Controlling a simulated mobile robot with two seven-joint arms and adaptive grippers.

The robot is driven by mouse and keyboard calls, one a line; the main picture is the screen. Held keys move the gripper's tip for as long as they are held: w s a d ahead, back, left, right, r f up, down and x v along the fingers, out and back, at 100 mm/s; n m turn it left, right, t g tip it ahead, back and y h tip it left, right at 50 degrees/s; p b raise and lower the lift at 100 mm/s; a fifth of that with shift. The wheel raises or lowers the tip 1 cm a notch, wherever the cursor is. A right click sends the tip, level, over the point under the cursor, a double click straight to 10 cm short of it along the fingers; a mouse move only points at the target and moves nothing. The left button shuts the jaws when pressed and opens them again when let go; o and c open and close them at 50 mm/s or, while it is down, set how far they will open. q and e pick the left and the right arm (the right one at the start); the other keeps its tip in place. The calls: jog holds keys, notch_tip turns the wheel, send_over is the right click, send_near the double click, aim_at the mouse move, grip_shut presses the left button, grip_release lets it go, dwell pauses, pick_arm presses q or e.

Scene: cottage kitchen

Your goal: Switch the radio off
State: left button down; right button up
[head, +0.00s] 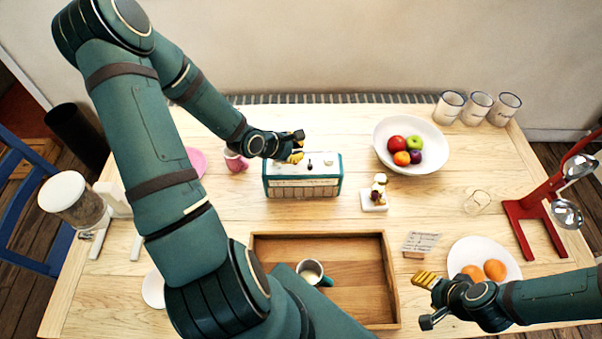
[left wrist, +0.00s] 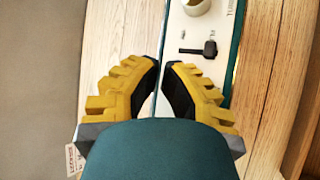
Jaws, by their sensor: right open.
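The radio (head: 303,187) is a teal and cream box on the table, with small dark controls on its pale top. In the left wrist view, the top shows a dark lever-like switch (left wrist: 200,48) and a round cream knob (left wrist: 196,6). My left gripper (head: 297,147) is at the radio's back left, above its top edge. In the left wrist view, its yellow and black fingertips (left wrist: 161,66) are close together beside the radio's edge, left of the switch; I see nothing held. My right gripper (head: 426,300) is open and empty at the lower right, left of the orange plate.
A wooden tray (head: 391,283) with a mug (head: 311,271) lies in front of the radio. A pink cup (head: 235,160) stands left of it, and a small figurine (head: 377,192) right of it. A fruit bowl (head: 384,135) and red stand (head: 524,220) are further right.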

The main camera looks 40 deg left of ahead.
pick_arm(q)
notch_tip(320, 180, up, 4)
jog(key=p, duration=0.5)
notch_tip(320, 180, up, 2)
jog(key=shift+p, duration=1.15)
pick_arm(e)
notch_tip(320, 180, up, 8)
jog(key=shift+d, duration=0.2)
jog(key=shift+r, duration=0.1)
jog(key=shift+s, duration=0.1)
